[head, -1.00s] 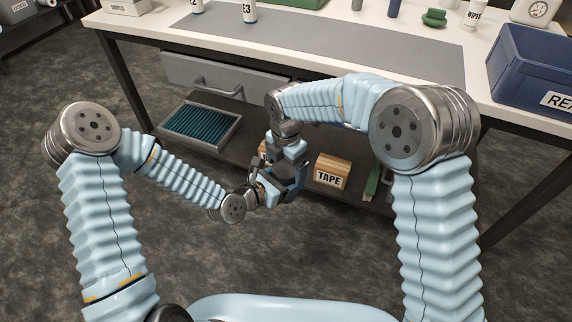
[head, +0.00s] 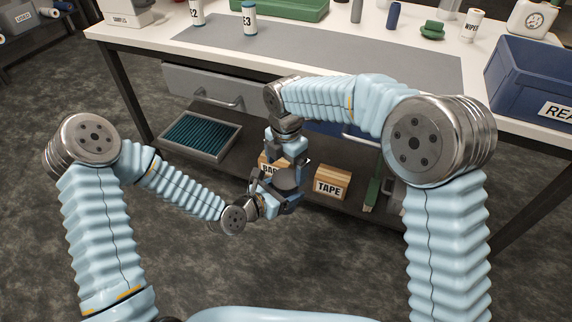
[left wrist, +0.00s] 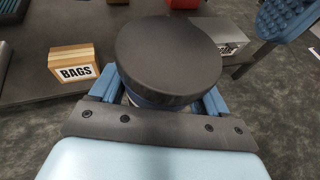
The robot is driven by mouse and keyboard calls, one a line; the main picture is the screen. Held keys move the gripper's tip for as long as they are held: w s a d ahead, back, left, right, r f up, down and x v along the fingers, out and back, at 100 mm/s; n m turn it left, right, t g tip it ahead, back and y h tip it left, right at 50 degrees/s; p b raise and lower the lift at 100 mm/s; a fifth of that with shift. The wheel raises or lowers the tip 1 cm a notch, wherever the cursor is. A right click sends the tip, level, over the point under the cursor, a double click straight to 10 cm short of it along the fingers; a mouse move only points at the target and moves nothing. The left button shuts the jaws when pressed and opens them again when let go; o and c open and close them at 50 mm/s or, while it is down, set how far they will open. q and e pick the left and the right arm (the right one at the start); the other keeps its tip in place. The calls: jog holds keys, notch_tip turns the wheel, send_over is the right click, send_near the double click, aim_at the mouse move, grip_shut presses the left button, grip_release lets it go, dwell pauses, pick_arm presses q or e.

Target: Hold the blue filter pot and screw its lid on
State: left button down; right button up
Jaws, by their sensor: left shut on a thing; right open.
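The dark round lid (left wrist: 168,60) sits on top of the blue filter pot (left wrist: 152,101), of which only a narrow blue band shows below the lid. My left gripper (left wrist: 160,96) is shut around the pot, one finger on each side. In the head view the lid (head: 288,181) shows small and dark, with my left gripper (head: 276,199) beside and below it. My right gripper (head: 289,159) is open just above the lid, pointing down. Nothing covers the lid in the left wrist view. How tightly the lid sits cannot be told.
The bench (head: 466,91) stands ahead, with bottles and a blue bin (head: 525,75) on top. Its lower shelf holds a BAGS box (head: 268,167), a TAPE box (head: 331,183) and a pleated filter panel (head: 200,136). The floor between me and the bench is clear.

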notch_tip(320, 180, up, 12)
dwell(0.4)
jog(key=shift+f, duration=0.1)
dwell(0.3)
jog(key=s+d+f+m+y, duration=0.1)
jog(key=s+d+f+m, duration=0.15)
jog(key=f, duration=0.45)
jog(key=s+d+f+m+g, duration=0.1)
jog(key=d+f+m, duration=0.25)
jog(key=f, duration=0.45)
jog(key=s+d+f+m+y, duration=0.1)
jog(key=s+d+f+m, duration=0.15)
jog(key=f, duration=0.45)
jog(key=s+d+f+m+y, duration=0.1)
jog(key=s+d+f+m, duration=0.2)
jog(key=s+f+m, duration=0.4)
jog(key=s+d+f+m+t+y, duration=0.1)
jog(key=s+d+f+m, duration=0.2)
jog(key=s+f+m, duration=0.4)
notch_tip(320, 180, down, 3)
jog(key=m, duration=0.7)
jog(key=shift+s+d+t, duration=0.3)
jog(key=shift+s+d, duration=0.05)
pick_arm(q)
jog(key=shift+r, duration=0.1)
